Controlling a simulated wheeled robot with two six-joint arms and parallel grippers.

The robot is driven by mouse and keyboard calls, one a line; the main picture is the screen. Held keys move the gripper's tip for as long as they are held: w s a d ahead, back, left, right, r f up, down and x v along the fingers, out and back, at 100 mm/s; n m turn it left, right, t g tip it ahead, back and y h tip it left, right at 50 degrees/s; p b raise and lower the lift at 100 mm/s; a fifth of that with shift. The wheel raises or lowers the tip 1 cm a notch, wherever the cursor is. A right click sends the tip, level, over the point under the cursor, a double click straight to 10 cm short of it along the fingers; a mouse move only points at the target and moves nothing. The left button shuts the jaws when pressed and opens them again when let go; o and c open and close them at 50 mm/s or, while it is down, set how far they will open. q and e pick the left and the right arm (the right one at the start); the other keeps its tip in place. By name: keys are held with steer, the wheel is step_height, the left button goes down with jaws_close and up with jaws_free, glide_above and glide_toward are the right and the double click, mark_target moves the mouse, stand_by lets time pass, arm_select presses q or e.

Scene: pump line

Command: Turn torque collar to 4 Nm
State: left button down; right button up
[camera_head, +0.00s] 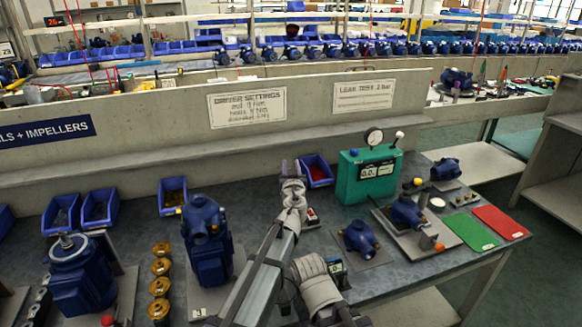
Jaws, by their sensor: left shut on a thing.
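My left gripper (291,170) is over the middle of the bench, its fingers pointing away from me. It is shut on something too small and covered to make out. A small dark and red item with a white patch (312,215) is just right of its wrist; I cannot tell whether they touch. My right arm's pale wrist (315,284) is at the bottom centre, with a grey-blue item (336,267) beside it. Its fingers cannot be made out. I cannot clearly identify the torque collar or its setting. A driver settings sign (247,107) hangs on the panel behind.
Blue pumps (207,240) and brass parts (160,267) stand at left. Blue bins (172,195) line the back. The green leak tester (368,175), a pump on a plate (407,212), and green (470,232) and red (499,222) mats are at right.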

arm_select(q)
steer(key=shift+m+h, duration=0.3)
steer(key=shift+h, duration=0.2)
steer(key=shift+s+d+m+g+h, duration=0.1)
steer(key=shift+d+m+g+h, duration=0.3)
steer(key=shift+m+h, duration=1)
steer(key=shift+s+d+m+g+h, duration=0.15)
steer(key=shift+m+g+h, duration=0.55)
steer(key=shift+h, duration=1.15)
steer(key=shift+w+d+m+g+h, duration=0.1)
steer(key=shift+d+m+g+h, duration=0.3)
steer(key=shift+m+h, duration=1.05)
steer(key=shift+s+h, duration=0.1)
steer(key=shift+h, duration=0.4)
steer(key=c, duration=0.6)
jaws_free()
steer(key=shift+o, duration=0.2)
steer(key=shift+r, duration=0.15)
step_height(320, 180, up, 10)
steer(key=p, duration=1)
